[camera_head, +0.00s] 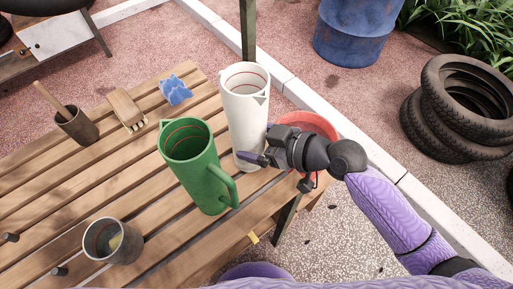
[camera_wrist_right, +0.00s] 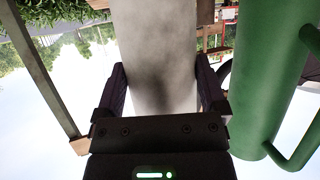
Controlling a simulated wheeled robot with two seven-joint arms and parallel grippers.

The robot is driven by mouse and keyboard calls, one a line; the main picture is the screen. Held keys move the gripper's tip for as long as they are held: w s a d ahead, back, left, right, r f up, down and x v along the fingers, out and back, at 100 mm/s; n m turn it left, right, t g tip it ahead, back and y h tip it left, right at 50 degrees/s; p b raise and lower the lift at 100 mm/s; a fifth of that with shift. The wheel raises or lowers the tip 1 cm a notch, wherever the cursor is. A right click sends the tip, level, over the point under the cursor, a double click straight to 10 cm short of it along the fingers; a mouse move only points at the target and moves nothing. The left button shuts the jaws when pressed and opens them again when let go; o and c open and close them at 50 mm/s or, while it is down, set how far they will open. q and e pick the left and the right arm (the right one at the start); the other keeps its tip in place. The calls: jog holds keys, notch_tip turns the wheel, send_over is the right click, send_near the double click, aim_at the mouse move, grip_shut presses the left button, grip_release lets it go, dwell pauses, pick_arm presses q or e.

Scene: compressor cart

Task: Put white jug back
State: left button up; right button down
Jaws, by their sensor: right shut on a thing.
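The white jug (camera_head: 246,122) stands upright near the right end of the slatted wooden table (camera_head: 60,180). My right gripper (camera_head: 252,158) is at the jug's lower part and shut on it. In the right wrist view the jug's white body (camera_wrist_right: 156,50) sits between the two fingers (camera_wrist_right: 163,90). Whether its base touches the slats is hard to tell. The green jug (camera_head: 192,165) stands just to its left, its handle toward the lower right. It also fills the right side of the wrist view (camera_wrist_right: 262,80). My left gripper is not in view.
A red bowl or bucket (camera_head: 318,124) is partly hidden behind my right gripper. The left middle slats are clear.

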jog(key=shift+f, duration=0.6)
jog(key=shift+f, duration=0.15)
grip_release()
jog(key=shift+r, duration=0.25)
jog(key=v, duration=1.2)
jog(key=shift+p, duration=0.4)
